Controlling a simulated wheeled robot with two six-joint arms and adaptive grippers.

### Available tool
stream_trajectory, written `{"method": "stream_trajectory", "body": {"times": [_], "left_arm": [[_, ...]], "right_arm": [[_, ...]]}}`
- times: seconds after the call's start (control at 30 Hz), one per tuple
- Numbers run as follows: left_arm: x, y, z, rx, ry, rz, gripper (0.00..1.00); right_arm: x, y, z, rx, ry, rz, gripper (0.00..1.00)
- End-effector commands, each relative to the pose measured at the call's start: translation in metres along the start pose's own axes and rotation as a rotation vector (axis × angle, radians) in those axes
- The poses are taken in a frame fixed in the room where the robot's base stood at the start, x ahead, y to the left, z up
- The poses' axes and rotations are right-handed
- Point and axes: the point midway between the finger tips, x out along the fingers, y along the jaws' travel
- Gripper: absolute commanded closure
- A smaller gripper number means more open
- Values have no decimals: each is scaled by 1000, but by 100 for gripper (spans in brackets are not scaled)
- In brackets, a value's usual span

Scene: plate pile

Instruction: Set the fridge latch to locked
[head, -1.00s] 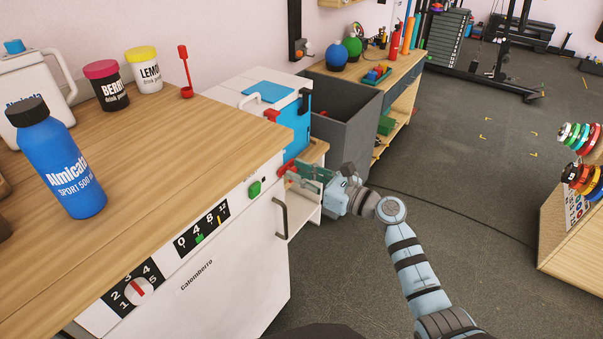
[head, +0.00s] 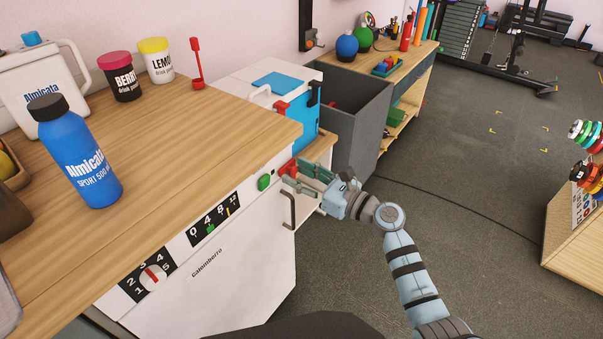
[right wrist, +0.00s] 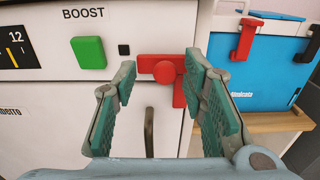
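The white fridge (head: 243,279) stands under the wooden counter, with a dark vertical handle (right wrist: 149,132) on its front. Its red latch (right wrist: 163,72) is at the upper right of the front. In the right wrist view the latch has a horizontal bar with a round hub and a vertical red piece at its right end. It also shows small in the head view (head: 287,169). My right gripper (right wrist: 160,76) is open, facing the front, with its green-padded fingers on either side of the latch. I cannot tell whether a finger touches it. My left gripper is not in view.
The fridge front also has a green BOOST button (right wrist: 89,52), a slider scale (head: 213,219) and a dial (head: 152,277). A blue and white cooler (head: 302,124) with its own red latch stands beyond. A grey bin (head: 352,115) is behind it.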

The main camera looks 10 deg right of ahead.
Motion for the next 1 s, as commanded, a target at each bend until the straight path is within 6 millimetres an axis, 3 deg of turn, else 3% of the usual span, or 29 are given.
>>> {"method": "stream_trajectory", "body": {"times": [0.17, 0.27, 0.5, 0.7, 1.0], "left_arm": [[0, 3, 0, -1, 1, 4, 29], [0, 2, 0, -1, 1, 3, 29], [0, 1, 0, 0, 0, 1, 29], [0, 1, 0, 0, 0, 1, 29], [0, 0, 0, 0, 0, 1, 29]], "right_arm": [[-3, -1, 0, -1, 0, -2, 61], [-16, -2, -1, -1, 1, -4, 61], [-80, -1, -2, -3, 6, -1, 61], [-116, 0, 0, -2, 2, 0, 61], [-120, 0, 0, 0, 0, 0, 61]]}}
